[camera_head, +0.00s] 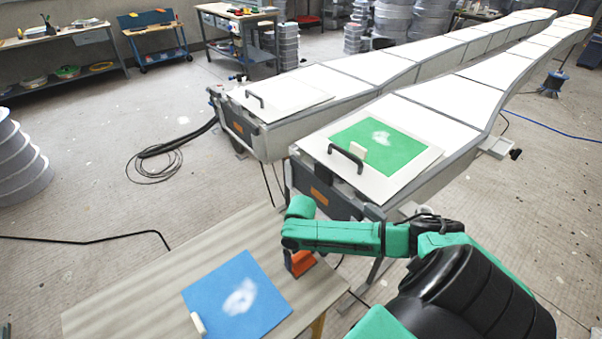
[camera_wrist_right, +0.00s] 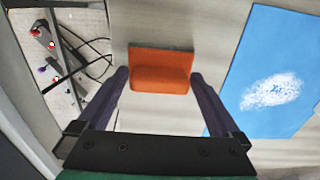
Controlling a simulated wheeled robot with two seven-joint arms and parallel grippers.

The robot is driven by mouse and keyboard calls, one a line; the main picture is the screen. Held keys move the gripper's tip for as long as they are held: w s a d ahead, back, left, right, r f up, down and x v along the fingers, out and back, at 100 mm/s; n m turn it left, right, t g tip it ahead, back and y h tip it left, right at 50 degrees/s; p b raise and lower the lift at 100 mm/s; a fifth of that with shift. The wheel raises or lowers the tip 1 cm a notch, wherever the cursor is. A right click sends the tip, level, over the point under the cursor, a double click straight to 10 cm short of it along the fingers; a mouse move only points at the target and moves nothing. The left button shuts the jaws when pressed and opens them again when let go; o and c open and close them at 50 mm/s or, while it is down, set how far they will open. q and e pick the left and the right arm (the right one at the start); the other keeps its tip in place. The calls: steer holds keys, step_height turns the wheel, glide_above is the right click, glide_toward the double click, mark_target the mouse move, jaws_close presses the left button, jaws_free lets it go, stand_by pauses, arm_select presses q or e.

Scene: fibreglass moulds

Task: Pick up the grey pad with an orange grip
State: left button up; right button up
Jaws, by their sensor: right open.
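The pad's orange grip (camera_wrist_right: 161,72) shows in the right wrist view as an orange block on the wooden table. It also shows in the head view (camera_head: 302,263), just below my right wrist at the table's right side. The grey part of the pad is hard to make out. My right gripper (camera_wrist_right: 160,78) is open, with its dark fingertips on either side of the orange grip and a gap to each side. I cannot tell how far above the table the tips are. In the head view my right gripper (camera_head: 289,257) is mostly hidden under its green wrist. My left gripper is not in view.
A blue sheet with a white patch (camera_head: 238,298) lies on the wooden table (camera_head: 130,302), left of the grip, with a small pale block at its corner. Long white moulds (camera_head: 350,72) stand behind, one bearing a green sheet (camera_head: 385,158) and a black handle.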

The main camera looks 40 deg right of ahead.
mark_target(301, 255)
steer(key=c, duration=1.2)
step_height(301, 255, up, 20)
steer(key=shift+r, duration=0.1)
